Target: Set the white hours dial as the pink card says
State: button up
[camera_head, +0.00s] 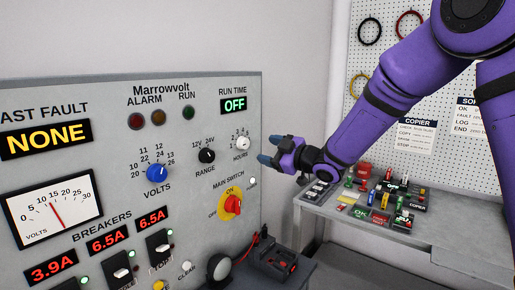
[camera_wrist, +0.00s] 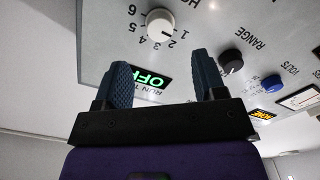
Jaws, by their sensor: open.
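The white hours dial (camera_head: 242,143) is at the right of the grey panel, under the RUN TIME display (camera_head: 234,104), which reads OFF. It also shows in the wrist view (camera_wrist: 160,24), ringed by numbers; its dark mark appears to point near 1. My gripper (camera_head: 270,149) is open and empty, just right of the dial and apart from it in the head view. In the wrist view its two blue fingers (camera_wrist: 162,68) point toward the panel, with the dial beyond the gap between them. I cannot make out a pink card in either view.
The black RANGE knob (camera_head: 207,155), blue VOLTS knob (camera_head: 157,173) and red-yellow main switch (camera_head: 232,203) are close by on the panel. A grey bench (camera_head: 350,211) with small parts stands at right. A pegboard (camera_head: 450,75) with paper cards is behind.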

jog(key=shift+v, duration=1.4)
jog(key=s+d+r+m+t+h, duration=0.1)
jog(key=s+d+r+m+h, duration=0.4)
jog(key=d, duration=0.4)
jog(key=s+d+r+m+t+h, duration=0.1)
jog(key=s+d+r+m+h, duration=0.2)
jog(key=s+d+m+h, duration=0.55)
jog(key=s+d+f+m+g, duration=0.2)
jog(key=s+d+g, duration=0.1)
jog(key=s, duration=0.9)
jog(key=s+d+f+m+g, duration=0.2)
jog(key=s+d+g, duration=0.1)
jog(key=s, duration=1)
jog(key=shift+f+g+h, duration=0.35)
jog(key=shift+g, duration=0.55)
jog(key=shift+w+d, duration=0.1)
jog(key=shift+c, duration=0.2)
